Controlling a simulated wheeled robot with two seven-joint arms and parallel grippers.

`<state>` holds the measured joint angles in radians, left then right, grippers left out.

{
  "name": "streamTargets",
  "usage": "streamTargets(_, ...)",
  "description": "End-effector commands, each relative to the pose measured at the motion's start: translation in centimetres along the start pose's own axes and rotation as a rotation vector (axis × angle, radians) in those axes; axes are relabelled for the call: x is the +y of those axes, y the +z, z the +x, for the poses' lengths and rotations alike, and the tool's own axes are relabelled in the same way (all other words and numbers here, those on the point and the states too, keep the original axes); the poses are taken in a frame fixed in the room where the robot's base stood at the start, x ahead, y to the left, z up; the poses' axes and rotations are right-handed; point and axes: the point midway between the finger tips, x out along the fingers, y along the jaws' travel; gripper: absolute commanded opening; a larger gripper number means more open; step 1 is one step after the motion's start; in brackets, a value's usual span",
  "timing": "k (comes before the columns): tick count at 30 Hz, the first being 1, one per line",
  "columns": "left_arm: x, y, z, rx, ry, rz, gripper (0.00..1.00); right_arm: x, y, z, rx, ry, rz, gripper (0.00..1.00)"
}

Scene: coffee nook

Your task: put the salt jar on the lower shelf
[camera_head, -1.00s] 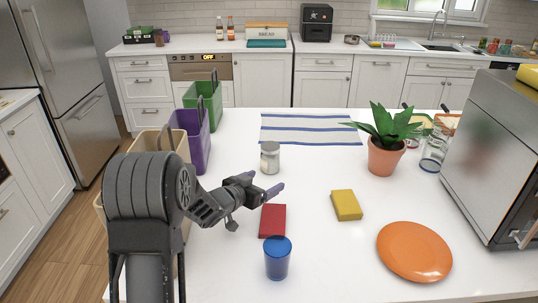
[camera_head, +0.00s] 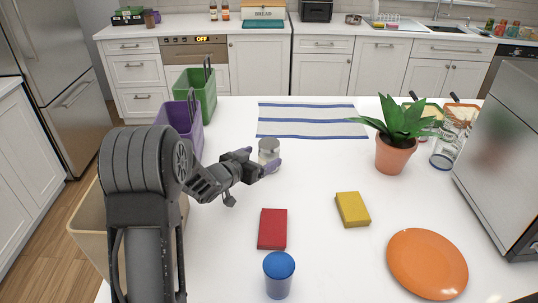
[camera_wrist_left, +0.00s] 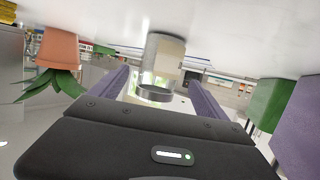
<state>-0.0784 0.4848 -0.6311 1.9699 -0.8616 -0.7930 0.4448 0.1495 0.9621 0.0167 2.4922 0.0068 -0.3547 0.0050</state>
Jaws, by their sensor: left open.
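The salt jar (camera_head: 269,148), a small clear jar with a grey lid and pale contents, stands upright on the white island top. In the left wrist view the jar (camera_wrist_left: 166,52) appears upside down, lid towards me, between the lines of the two purple fingers. My right gripper is not in view. I cannot make out a lower shelf in these views.
Purple (camera_head: 181,122) and green (camera_head: 197,92) bins stand left of the jar, with a tan bin (camera_head: 88,222) nearer. A striped cloth (camera_head: 312,121) lies behind it. A potted plant (camera_head: 396,155), yellow block (camera_head: 352,209), red block (camera_head: 272,229), blue cup (camera_head: 279,276) and orange plate (camera_head: 427,264) stand around.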

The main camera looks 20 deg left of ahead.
Motion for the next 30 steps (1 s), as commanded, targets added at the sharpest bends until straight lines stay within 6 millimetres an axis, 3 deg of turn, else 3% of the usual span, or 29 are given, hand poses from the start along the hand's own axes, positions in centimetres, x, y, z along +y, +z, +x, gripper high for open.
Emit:
streamTargets(8,0.0,0.0,2.4,-0.002,0.001,0.002,0.86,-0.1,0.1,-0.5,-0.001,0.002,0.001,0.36)
streamTargets(20,0.1,-0.1,2.8,-0.001,0.001,0.000,0.86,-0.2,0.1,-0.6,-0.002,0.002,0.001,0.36)
streamTargets(30,0.3,-0.3,6.7,-0.001,0.002,0.004,0.86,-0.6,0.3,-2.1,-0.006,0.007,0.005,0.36)
